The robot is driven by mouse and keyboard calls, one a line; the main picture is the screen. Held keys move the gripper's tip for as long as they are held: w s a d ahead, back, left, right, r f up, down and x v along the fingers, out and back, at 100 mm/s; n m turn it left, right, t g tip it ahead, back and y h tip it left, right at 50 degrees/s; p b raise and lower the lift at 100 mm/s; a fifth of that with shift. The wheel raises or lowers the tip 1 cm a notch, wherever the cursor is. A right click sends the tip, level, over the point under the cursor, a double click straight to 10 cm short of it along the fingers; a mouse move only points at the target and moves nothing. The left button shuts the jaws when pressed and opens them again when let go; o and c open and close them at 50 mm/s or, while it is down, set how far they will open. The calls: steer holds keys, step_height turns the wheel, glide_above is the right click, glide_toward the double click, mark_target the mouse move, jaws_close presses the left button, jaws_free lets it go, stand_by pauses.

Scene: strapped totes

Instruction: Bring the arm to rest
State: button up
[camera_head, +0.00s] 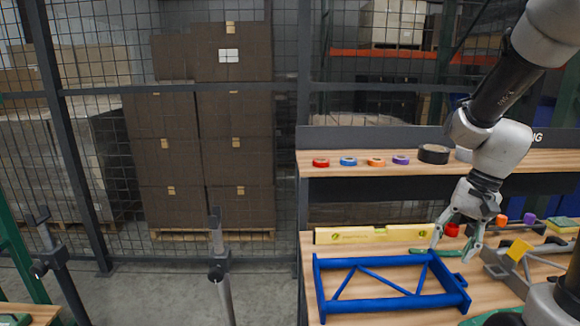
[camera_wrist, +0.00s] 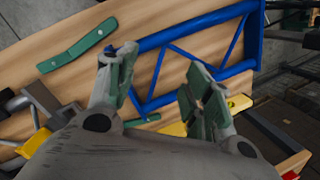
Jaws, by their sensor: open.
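My gripper (camera_head: 455,248) hangs from my arm over the right part of the wooden workbench (camera_head: 385,318), fingers pointing down. It is open, and its two fingers stand well apart. In the wrist view my gripper (camera_wrist: 160,72) shows green finger pads with nothing held between them. A blue tubular frame (camera_head: 388,305) lies flat on the bench, left of and in front of my gripper. The blue frame (camera_wrist: 205,33) also shows beyond the fingers in the wrist view. I cannot tell the exact height of the fingertips above the bench.
A yellow level (camera_head: 345,235) lies behind the frame. A grey clamp-like fixture (camera_head: 505,268) is close on the right. A green strip (camera_wrist: 77,45) lies on the bench. A shelf (camera_head: 330,163) with tape rolls is behind. Stacked boxes (camera_head: 230,155) stand behind wire mesh at left.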

steer(key=s+r+n+t+h, duration=0.2)
steer(key=s+r+n+t, duration=0.2)
steer(key=s+r, duration=0.7)
steer(key=shift+s+r+n+t+h, duration=0.35)
steer(key=shift+r+n, duration=0.4)
steer(key=shift+n, duration=0.65)
steer(key=shift+w, duration=0.1)
